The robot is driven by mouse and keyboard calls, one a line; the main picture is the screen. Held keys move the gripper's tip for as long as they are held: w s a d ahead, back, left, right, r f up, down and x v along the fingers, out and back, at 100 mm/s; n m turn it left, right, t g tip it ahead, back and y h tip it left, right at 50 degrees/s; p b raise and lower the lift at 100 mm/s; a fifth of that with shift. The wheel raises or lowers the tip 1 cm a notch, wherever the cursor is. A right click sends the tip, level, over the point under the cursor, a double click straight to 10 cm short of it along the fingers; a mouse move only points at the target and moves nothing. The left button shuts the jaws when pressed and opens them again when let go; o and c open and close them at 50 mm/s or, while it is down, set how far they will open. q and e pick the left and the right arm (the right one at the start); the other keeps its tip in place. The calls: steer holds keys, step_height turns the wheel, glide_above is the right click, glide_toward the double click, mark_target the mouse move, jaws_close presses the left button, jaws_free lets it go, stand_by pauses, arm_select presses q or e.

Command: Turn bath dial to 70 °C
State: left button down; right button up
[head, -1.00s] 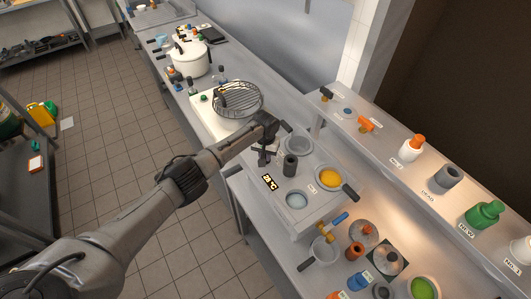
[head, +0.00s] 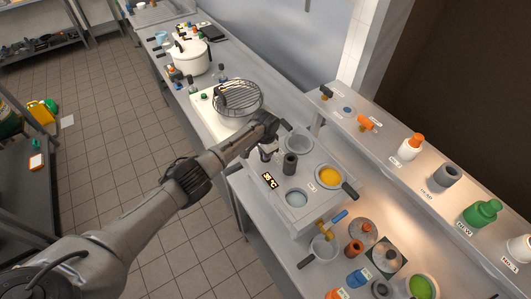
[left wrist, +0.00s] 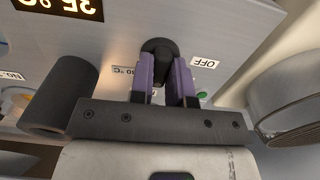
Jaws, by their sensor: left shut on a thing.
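My left gripper (head: 266,149) reaches from the left to the metal bath unit (head: 279,202). In the left wrist view, its purple-padded fingers (left wrist: 162,78) are shut on the dark round dial (left wrist: 158,47), one finger on each side. An OFF label (left wrist: 205,63) is right of the dial, and a partly covered °C label (left wrist: 122,71) is to its left. The lit display (head: 269,181) on the bath unit reads something in the thirties °C; the last digit is unclear. It also shows, cut off, in the left wrist view (left wrist: 62,8). My right gripper is not in view.
A dark cylinder (head: 290,163) stands close to the gripper; it also shows in the left wrist view (left wrist: 59,96). A yellow-filled pan (head: 329,175) and a grey pot (head: 298,143) sit on the bath unit. A wire basket (head: 237,99) lies behind. Bottles line the right shelf.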

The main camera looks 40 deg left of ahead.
arm_select(q)
steer(key=shift+r, duration=0.15)
stand_by(0.3)
steer(key=c, duration=1.1)
jaws_free()
steer(key=shift+r+b, duration=0.6)
steer(key=shift+r, duration=6.25)
